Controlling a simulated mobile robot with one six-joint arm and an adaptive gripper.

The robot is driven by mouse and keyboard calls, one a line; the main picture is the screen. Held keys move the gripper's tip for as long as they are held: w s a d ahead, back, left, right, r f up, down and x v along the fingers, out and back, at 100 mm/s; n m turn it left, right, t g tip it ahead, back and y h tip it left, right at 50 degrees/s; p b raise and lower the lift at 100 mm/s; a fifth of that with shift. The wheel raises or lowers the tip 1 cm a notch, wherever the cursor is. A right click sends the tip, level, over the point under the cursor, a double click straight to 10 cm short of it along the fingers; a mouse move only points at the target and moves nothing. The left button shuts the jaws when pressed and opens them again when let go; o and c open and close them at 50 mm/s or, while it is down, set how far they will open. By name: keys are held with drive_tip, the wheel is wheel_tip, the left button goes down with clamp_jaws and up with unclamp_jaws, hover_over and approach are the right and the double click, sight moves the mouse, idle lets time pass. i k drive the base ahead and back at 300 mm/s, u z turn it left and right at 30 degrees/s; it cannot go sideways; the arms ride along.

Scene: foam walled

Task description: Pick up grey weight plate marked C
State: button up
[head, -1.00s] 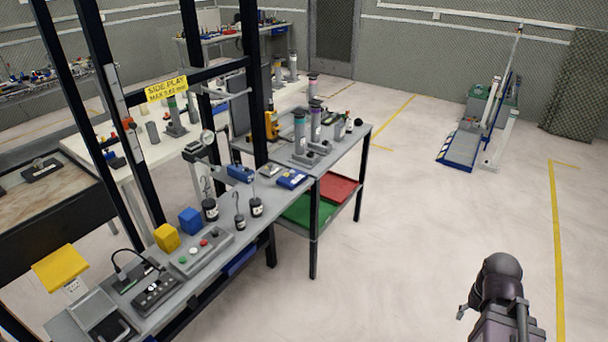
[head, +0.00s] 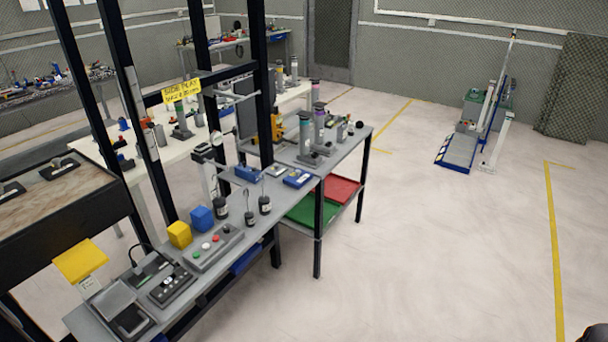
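I cannot make out a grey weight plate marked C in the head view. On the grey bench (head: 222,262) stand several dark weights with thin upright hooks or stems: one at the left (head: 221,212), a smaller one in the middle (head: 249,218) and one at the right (head: 264,206). They carry pale labels too small to read. My gripper is not in view; only a dark bit of my arm shows in the bottom right corner.
A yellow block (head: 179,235) and a blue block (head: 202,219) stand near a button box (head: 214,246). Dark uprights rise along the bench. A second table (head: 340,150) holds several column stands above a red tray (head: 337,189) and a green tray (head: 305,211).

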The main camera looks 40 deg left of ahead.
sight(276, 170)
drive_tip(key=u, duration=0.1)
drive_tip(key=i, duration=1.45)
drive_tip(key=u, duration=0.3)
drive_tip(key=i, duration=0.8)
drive_tip(key=u, duration=0.7)
drive_tip(key=i, duration=0.65)
drive_tip(key=u, duration=0.8)
drive_tip(key=i, duration=0.8)
drive_tip(key=u, duration=0.45)
